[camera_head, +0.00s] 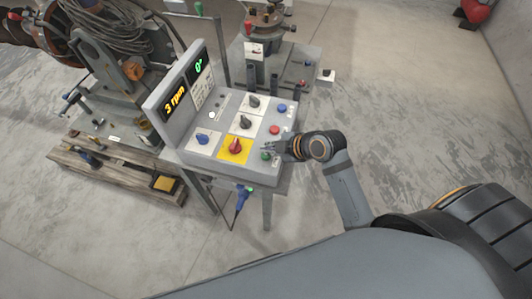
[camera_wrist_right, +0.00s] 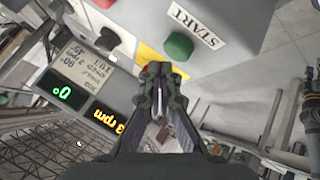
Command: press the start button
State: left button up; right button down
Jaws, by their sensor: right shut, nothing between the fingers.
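The green start button (camera_head: 265,156) is on the sloped top of the grey control box (camera_head: 202,163), near its front right corner. In the right wrist view the same green button (camera_wrist_right: 179,46) sits beside a white label reading START (camera_wrist_right: 193,25). My right gripper (camera_head: 268,147) is shut and empty, over the control box close to the button. In the right wrist view its fingertips (camera_wrist_right: 157,69) are below and left of the button, with a visible gap in the picture. I cannot tell their exact height above the panel. My left gripper is not in view.
A red knob (camera_head: 235,146) on a yellow plate, a red button (camera_head: 274,130) and a blue button (camera_head: 282,108) are close by. Displays read 3 rpm (camera_head: 174,100) and 0°. Machinery stands behind and left.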

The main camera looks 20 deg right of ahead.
jog(key=shift+f, duration=0.15)
dwell(0.5)
jog(key=shift+f, duration=0.25)
